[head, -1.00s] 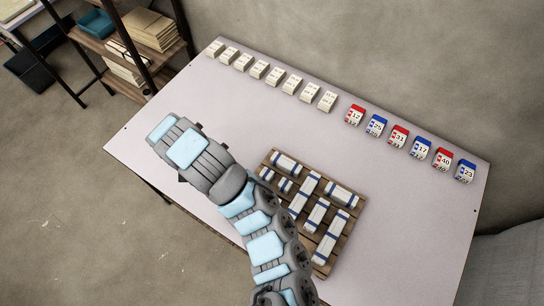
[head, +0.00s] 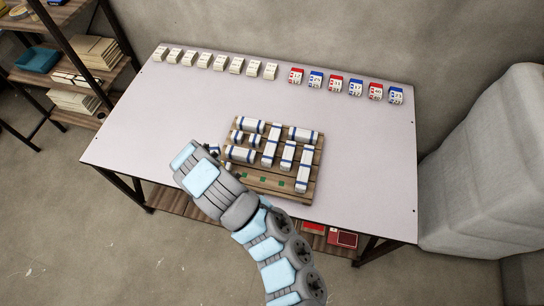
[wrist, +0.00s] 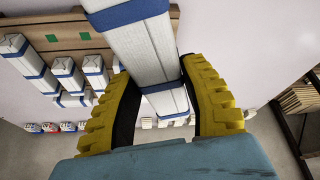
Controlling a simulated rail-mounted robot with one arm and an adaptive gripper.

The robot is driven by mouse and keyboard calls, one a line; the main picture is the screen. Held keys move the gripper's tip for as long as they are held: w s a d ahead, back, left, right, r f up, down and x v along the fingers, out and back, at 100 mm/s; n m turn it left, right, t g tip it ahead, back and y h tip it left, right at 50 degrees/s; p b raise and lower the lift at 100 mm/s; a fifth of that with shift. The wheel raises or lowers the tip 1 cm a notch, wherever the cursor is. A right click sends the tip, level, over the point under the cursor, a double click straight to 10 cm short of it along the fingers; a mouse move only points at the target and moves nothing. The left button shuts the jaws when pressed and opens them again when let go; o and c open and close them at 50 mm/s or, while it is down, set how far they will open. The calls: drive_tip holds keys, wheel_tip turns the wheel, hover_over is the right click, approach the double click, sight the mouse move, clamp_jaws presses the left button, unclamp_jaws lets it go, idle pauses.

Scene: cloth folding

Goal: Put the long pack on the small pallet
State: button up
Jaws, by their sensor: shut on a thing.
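The long pack (wrist: 145,45) is white with blue bands. My gripper (wrist: 155,78) is shut on it between yellow ribbed fingers. In the head view my wrist hides the fingers and most of the held pack; a small white and blue piece (head: 214,150) shows beyond it. The wooden pallet (head: 290,192) lies on the table just right of my wrist. It bears several white blue-banded packs, and its near boards are bare with small green squares. In the wrist view the pallet (wrist: 50,20) lies behind the held pack; I cannot tell the gap.
Cream blocks (head: 219,63) and red and blue numbered blocks (head: 335,84) line the table's far edge. The table (head: 150,115) is clear left of the pallet and at the right. A shelf (head: 112,78) stands at the left, a large grey shape (head: 490,160) at the right.

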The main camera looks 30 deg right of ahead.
drive_tip(key=s+d+f+m+g+h+p, duration=0.2)
drive_tip(key=s+d+m+g+p, duration=0.65)
drive_tip(key=s+d+m, duration=1.05)
drive_tip(key=m+t+b, duration=0.2)
drive_tip(key=m+b, duration=0.1)
drive_tip(key=b, duration=0.9)
hover_over(263, 180)
drive_tip(key=s, duration=0.2)
drive_tip(key=shift+g+y, duration=0.25)
drive_tip(key=shift+y, duration=0.05)
wheel_tip(263, 180, down, 8)
drive_tip(key=shift+w+d, duration=0.1)
drive_tip(key=shift+w, duration=0.05)
drive_tip(key=shift+w+f, duration=0.15)
drive_tip(key=shift+w, duration=0.2)
drive_tip(key=shift+w+f, duration=0.5)
drive_tip(key=shift+f, duration=0.2)
